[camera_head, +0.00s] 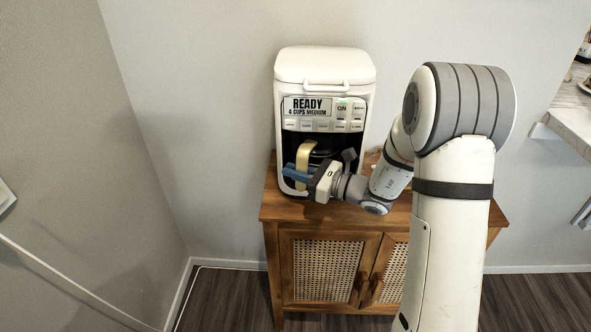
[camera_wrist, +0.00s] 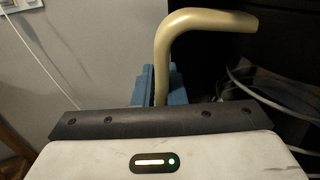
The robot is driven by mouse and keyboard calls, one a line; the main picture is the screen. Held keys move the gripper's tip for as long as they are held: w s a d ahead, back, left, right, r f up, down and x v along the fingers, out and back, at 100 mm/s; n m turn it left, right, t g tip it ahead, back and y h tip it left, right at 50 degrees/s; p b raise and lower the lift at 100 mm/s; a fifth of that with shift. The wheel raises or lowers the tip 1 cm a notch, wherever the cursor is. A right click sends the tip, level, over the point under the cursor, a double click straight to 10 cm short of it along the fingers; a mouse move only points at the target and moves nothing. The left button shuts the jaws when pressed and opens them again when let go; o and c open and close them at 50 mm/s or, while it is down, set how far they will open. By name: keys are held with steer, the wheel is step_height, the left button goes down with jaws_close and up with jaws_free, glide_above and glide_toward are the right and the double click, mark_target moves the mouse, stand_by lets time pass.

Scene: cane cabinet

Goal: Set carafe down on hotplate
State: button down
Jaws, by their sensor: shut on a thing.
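The carafe (camera_head: 318,159) shows as a dark shape in the coffee maker's lower bay, with a pale gold handle (camera_head: 303,162) facing out. The handle also shows in the wrist view (camera_wrist: 190,40). My gripper (camera_head: 290,174) has blue fingers and is shut on the handle's lower part; the fingers show in the wrist view (camera_wrist: 145,88). The white coffee maker (camera_head: 325,67) stands on the cabinet, its panel reading "READY 4 CUPS MEDIUM". The hotplate is hidden, and I cannot tell whether the carafe touches it.
The wooden cabinet (camera_head: 277,207) has two cane doors (camera_head: 318,270) with wooden handles. A grey wall stands at left and behind. A pale counter (camera_head: 572,112) is at the right edge. Thin cables (camera_wrist: 270,95) run beside the handle at right in the wrist view.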

steer(key=shift+f, duration=0.2)
steer(key=c, duration=1.5)
jaws_free()
steer(key=shift+r, duration=0.3)
steer(key=v, duration=1.2)
